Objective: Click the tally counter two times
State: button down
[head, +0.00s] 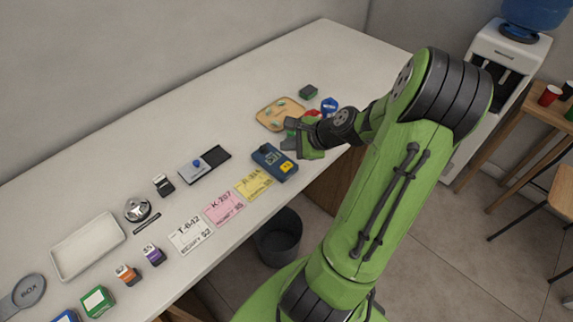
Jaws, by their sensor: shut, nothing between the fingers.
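I cannot say for certain which thing is the tally counter. A round silver piece with a dark centre (137,208) sits on the counter at the left middle, and a small dark block with a pale face (163,185) stands just behind it to the right. Both are too small to read. My gripper (289,138) is shut and empty, well to the right of both. It is over the right part of the counter, close to a blue handheld device with a yellow patch (275,162). In this view the arm covers part of the counter's right end.
A white tray (60,262), small boxes and a paddle lie at the left. A stamp pad (217,155) is in the middle, with coloured tickets (224,207) along the front edge. A tan tray (265,120) is behind my gripper. The counter's back strip is clear.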

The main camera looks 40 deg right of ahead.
aim_at(289, 167)
dwell(0.9)
jog(key=n, duration=0.5)
jog(key=shift+r+n, duration=0.2)
jog(key=shift+n, duration=0.2)
notch_tip(289, 167, up, 3)
jog(key=n+b, duration=0.2)
jog(key=n, duration=2.8)
jog(key=shift+r, duration=0.2)
jog(key=shift+f+b, duration=0.1)
jog(key=shift+b, duration=0.2)
notch_tip(289, 167, down, 8)
jog(key=b, duration=0.6)
jog(key=shift+f, duration=0.35)
